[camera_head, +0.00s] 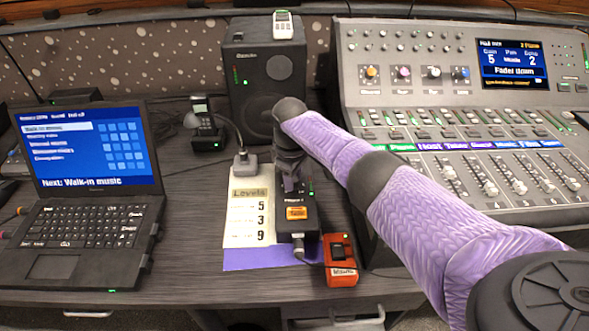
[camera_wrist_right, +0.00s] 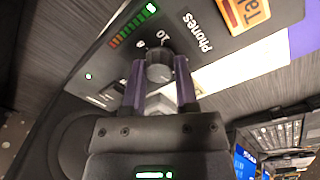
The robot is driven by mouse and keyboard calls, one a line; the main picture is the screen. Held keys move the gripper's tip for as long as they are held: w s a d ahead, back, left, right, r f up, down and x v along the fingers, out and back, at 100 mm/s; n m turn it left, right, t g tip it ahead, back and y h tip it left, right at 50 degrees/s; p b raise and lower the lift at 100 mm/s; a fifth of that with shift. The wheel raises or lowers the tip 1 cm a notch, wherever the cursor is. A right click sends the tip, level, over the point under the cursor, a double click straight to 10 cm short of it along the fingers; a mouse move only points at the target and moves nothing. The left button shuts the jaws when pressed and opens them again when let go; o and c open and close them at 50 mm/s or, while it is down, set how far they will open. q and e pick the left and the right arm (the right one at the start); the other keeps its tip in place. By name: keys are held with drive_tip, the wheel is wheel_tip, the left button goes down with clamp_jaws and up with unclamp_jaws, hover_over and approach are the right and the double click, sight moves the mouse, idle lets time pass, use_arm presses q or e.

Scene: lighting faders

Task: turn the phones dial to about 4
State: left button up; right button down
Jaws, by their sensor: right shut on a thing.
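The phones dial (camera_wrist_right: 159,70) is a small grey knob on a dark box, with "Phones" printed beside it and a "10" mark just above it in the right wrist view. My right gripper (camera_wrist_right: 159,77) has its two purple fingers on either side of the dial and is shut on it. In the head view the dark box (camera_head: 298,224) stands on the desk, and my right gripper (camera_head: 291,181) reaches down onto its back part, hiding the dial there. The dial's pointer and exact setting cannot be read. My left gripper is not in view.
A "Levels" card (camera_head: 241,232) reading 5, 3 and 9 lies left of the box. A red device (camera_head: 340,261) sits at its front right. A laptop (camera_head: 95,185) stands left, a speaker (camera_head: 264,62) behind, and a large mixer (camera_head: 440,120) right, under my right arm.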

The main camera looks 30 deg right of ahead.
drive_tip(key=m, duration=0.2)
drive_tip(key=shift+a+r+m+p, duration=0.1)
drive_tip(key=shift+m+p, duration=0.25)
drive_tip(key=shift+m, duration=1.85)
drive_tip(key=m, duration=0.3)
drive_tip(key=shift+w+m, duration=0.1)
drive_tip(key=shift+m, duration=0.2)
drive_tip(key=m, duration=0.3)
drive_tip(key=shift+g, duration=0.3)
use_arm(q)
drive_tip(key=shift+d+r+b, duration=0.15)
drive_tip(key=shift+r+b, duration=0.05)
drive_tip(key=shift+b, duration=0.15)
use_arm(e)
drive_tip(key=shift+m, duration=0.8)
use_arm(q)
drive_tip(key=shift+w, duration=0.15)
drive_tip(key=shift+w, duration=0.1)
use_arm(e)
drive_tip(key=shift+c, duration=1.9)
unclamp_jaws()
